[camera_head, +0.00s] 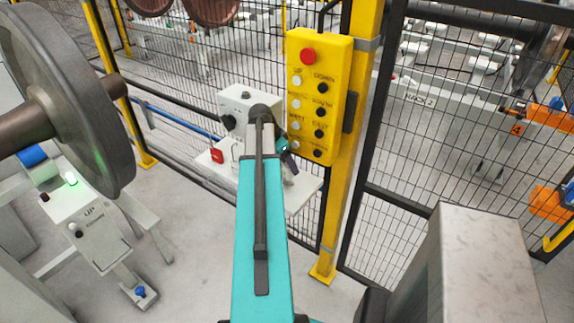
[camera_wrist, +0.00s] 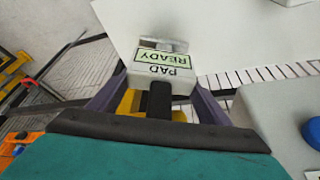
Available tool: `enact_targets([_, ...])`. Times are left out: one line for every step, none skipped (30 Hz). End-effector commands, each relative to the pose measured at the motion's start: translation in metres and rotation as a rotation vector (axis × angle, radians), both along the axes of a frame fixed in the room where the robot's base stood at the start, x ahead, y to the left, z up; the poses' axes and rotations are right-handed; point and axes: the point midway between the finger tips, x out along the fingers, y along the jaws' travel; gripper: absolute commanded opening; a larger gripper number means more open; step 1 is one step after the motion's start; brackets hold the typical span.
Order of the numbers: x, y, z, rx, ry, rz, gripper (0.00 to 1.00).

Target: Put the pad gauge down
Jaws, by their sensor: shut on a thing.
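The pad gauge (camera_wrist: 160,62) is a pale block with a dark bar and a green-edged label reading "PAD READY", upside down in the wrist view. My gripper (camera_wrist: 158,92) is shut on it, with one finger on each side. Past the gauge lies a white surface (camera_wrist: 240,35), which looks like the small white shelf (camera_head: 304,193) by the fence in the head view. I cannot tell whether the gauge touches it. In the head view my teal arm covers the middle of the shelf, and the gauge cannot be made out.
A white box with a dark knob (camera_head: 240,104) and a red item (camera_head: 217,155) are at the shelf's left. A yellow button panel (camera_head: 318,97) hangs on the yellow post (camera_head: 346,170) close right of my arm. Mesh fence stands behind; a large wheel (camera_head: 70,90) is at left.

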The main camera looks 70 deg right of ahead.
Motion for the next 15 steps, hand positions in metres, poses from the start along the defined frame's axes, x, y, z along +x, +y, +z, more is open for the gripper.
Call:
enact_targets([0.0,0.0,-0.002,0.001,0.001,0.0,0.33])
enact_targets([0.0,0.0,-0.004,0.001,0.001,0.0,0.33])
enact_targets([0.0,0.001,-0.007,0.001,0.001,-0.001,0.33])
enact_targets([0.0,0.0,-0.01,0.001,0.002,0.0,0.33])
enact_targets([0.0,0.0,-0.012,0.001,0.002,0.0,0.33])
enact_targets([0.0,0.0,-0.016,0.001,0.001,0.001,0.33])
enact_targets([0.0,0.0,-0.018,0.001,0.001,0.001,0.33])
enact_targets([0.0,0.0,-0.019,0.001,0.001,0.001,0.33])
enact_targets([0.0,0.0,-0.022,0.001,0.001,0.001,0.33])
enact_targets([0.0,0.0,-0.023,0.001,0.001,0.001,0.33])
enact_targets([0.0,0.0,-0.025,0.001,0.001,0.001,0.33])
enact_targets([0.0,0.0,-0.026,0.0,0.0,0.001,0.33])
enact_targets([0.0,0.0,-0.026,-0.001,0.001,0.001,0.33])
enact_targets([0.0,0.0,-0.027,-0.001,0.001,0.0,0.33])
enact_targets([0.0,0.0,-0.027,-0.001,0.001,0.0,0.33])
